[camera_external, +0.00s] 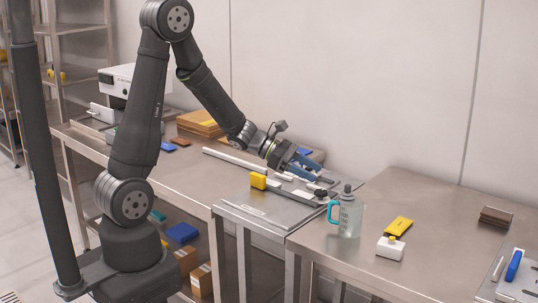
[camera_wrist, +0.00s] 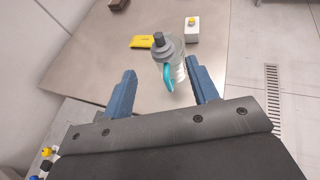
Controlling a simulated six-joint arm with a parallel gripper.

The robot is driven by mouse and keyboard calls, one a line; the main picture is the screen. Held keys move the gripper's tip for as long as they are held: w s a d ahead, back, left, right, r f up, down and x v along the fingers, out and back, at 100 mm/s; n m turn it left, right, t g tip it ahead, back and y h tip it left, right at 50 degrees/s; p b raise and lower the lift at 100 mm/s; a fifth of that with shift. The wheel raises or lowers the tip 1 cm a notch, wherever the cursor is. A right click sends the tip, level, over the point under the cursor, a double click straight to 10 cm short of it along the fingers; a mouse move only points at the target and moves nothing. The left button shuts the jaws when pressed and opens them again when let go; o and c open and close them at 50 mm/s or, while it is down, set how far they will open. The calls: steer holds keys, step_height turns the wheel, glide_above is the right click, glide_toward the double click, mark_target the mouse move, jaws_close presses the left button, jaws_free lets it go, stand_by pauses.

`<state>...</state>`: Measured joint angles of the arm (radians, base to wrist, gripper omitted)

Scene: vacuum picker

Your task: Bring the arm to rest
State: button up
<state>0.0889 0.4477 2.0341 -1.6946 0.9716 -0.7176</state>
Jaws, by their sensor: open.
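My gripper (camera_external: 306,163) has blue fingers and is at the end of my dark arm, low over the back of the middle metal table. In the wrist view my gripper (camera_wrist: 163,88) is open, its two blue fingers wide apart. Nothing is held between them. A clear bottle with a grey lid and teal handle (camera_wrist: 168,50) shows beyond and between the fingers, apart from them. In the external view the bottle (camera_external: 349,218) stands upright on the right table, to the right of my gripper.
A yellow block (camera_external: 258,181) and several small white and dark parts lie on the middle table near my gripper. A yellow item (camera_external: 398,226) and a white box (camera_external: 390,248) are on the right table. A wall (camera_external: 360,90) rises behind.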

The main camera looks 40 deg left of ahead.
mark_target(348, 192)
steer(key=x, duration=1.2)
steer(key=shift+w+d+r, duration=0.1)
steer(key=shift+d, duration=0.05)
steer(key=shift+r, duration=1.35)
steer(key=shift+f, duration=0.15)
